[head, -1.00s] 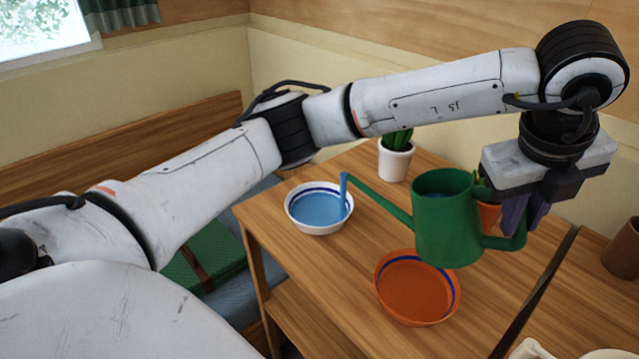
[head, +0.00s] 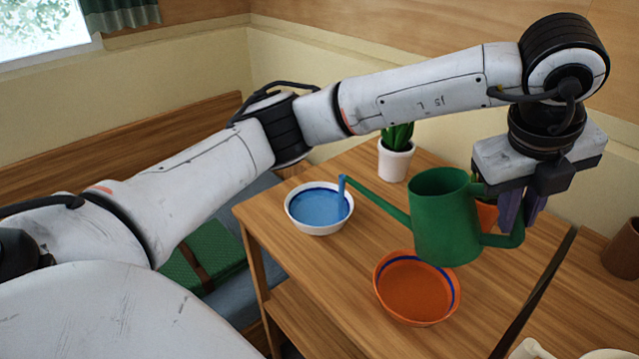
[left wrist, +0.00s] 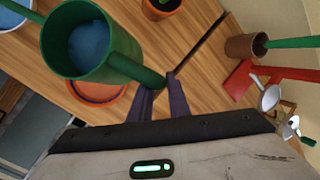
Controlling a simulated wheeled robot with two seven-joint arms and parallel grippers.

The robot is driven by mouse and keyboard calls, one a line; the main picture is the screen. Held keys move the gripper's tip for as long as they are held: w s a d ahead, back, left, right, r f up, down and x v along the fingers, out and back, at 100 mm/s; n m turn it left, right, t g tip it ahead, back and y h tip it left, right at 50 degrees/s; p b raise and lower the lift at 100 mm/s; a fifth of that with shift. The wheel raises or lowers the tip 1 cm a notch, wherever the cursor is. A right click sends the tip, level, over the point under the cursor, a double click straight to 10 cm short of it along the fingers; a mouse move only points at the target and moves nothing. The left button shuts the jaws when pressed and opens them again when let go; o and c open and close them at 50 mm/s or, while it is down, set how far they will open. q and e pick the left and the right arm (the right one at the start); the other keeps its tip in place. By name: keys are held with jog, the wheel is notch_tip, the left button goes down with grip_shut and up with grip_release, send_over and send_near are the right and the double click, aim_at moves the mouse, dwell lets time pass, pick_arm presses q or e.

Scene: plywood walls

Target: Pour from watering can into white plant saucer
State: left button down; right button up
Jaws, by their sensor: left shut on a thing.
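My left gripper (head: 511,222) is shut on the handle of the green watering can (head: 445,225) and holds it in the air, tilted with its spout to the left. Blue water (head: 343,195) runs from the spout tip into the white plant saucer (head: 319,232). The saucer holds blue water up near its blue inner line. In the left wrist view, the gripper's purple fingers (left wrist: 163,98) meet the can's handle, and blue water (left wrist: 88,42) shows inside the can (left wrist: 115,68). My right gripper is not in view.
An orange saucer (head: 384,296) with a blue line stands on the wooden table (head: 350,265), below the can. A white pot (head: 396,163) with a plant stands behind. An orange pot (head: 486,215) is partly hidden behind the gripper. A brown pot (head: 622,262) stands at right.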

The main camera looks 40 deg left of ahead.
pick_arm(q)
jog(key=shift+r, duration=0.1)
dwell(0.4)
jog(key=shift+w+d+f+y, duration=0.5)
jog(key=shift+d+f+y, duration=1.7)
jog(key=shift+f, duration=0.35)
notch_tip(320, 180, up, 6)
jog(key=shift+m+g, duration=0.3)
jog(key=shift+m, duration=0.1)
jog(key=shift+s, duration=0.1)
